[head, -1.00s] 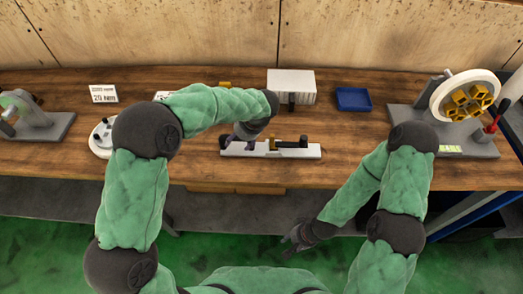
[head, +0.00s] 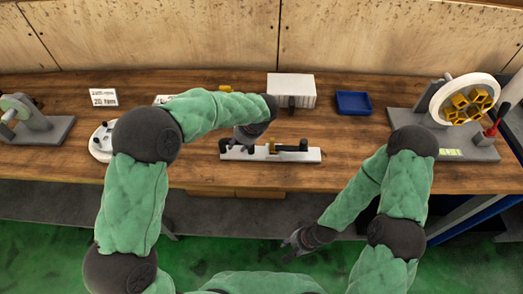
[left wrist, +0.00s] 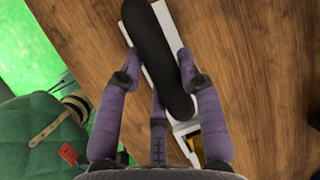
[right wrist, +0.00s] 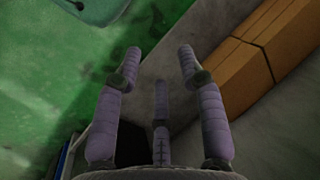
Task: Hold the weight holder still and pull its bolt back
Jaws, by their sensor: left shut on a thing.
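The weight holder is a long pale bar (head: 313,155) lying near the table's front edge in the head view, with a brass block (head: 273,148) near its middle and a dark rod (head: 293,149) to the right. My left gripper (head: 243,140) is at its left half. In the left wrist view, the left gripper's fingers (left wrist: 165,85) are closed around a black rounded part (left wrist: 165,60), above the pale bar (left wrist: 184,128); a brass part (left wrist: 194,150) shows beside a finger. My right gripper (head: 297,240) is below the table's front edge, with fingers (right wrist: 160,65) apart and empty. The bolt is not clearly distinguishable.
A white box (head: 291,86) and a blue tray (head: 353,102) stand behind the holder. A machine with a white wheel (head: 467,97) is at right; a grey device (head: 38,125) and a round white plate (head: 102,142) are at left.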

